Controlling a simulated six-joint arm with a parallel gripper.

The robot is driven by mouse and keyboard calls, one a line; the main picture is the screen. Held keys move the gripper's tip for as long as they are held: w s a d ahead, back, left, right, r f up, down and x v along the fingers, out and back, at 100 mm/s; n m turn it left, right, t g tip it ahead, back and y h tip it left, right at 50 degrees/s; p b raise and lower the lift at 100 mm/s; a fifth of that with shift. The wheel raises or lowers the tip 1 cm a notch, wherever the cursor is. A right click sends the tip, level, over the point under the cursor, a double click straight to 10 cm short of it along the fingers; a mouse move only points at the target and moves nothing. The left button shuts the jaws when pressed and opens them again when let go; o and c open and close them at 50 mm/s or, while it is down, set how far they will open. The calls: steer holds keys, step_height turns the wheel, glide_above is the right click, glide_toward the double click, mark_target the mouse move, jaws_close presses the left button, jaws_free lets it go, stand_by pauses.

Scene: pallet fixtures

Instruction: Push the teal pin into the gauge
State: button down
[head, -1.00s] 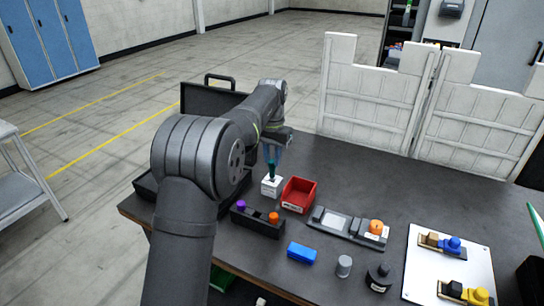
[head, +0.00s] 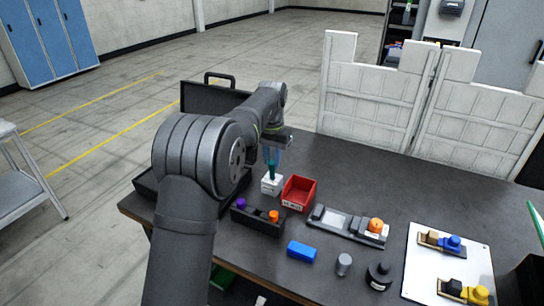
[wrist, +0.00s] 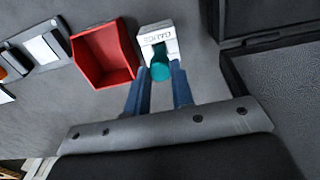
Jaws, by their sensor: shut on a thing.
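The teal pin (head: 271,171) is upright, with its lower end at the top of the white gauge block (head: 271,186). In the wrist view the pin (wrist: 160,69) shows between my blue fingers, against the gauge's edge (wrist: 158,35), which has dark lettering. My gripper (head: 271,160) is shut on the pin from above; its fingers also show in the wrist view (wrist: 158,78). The pin's lower tip is hidden, so I cannot tell how deep it sits in the gauge.
A red bin (head: 299,193) stands close to the right of the gauge. A black holder (head: 257,221) with purple and orange pieces is in front. A grey fixture (head: 345,224), a blue block (head: 301,251) and a white board (head: 420,277) lie further right. The back middle of the table is clear.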

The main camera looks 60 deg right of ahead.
steer(key=shift+f, duration=0.65)
steer(key=c, duration=0.8)
jaws_free()
steer(key=shift+o, duration=0.2)
steer(key=shift+r, duration=4.55)
jaws_close()
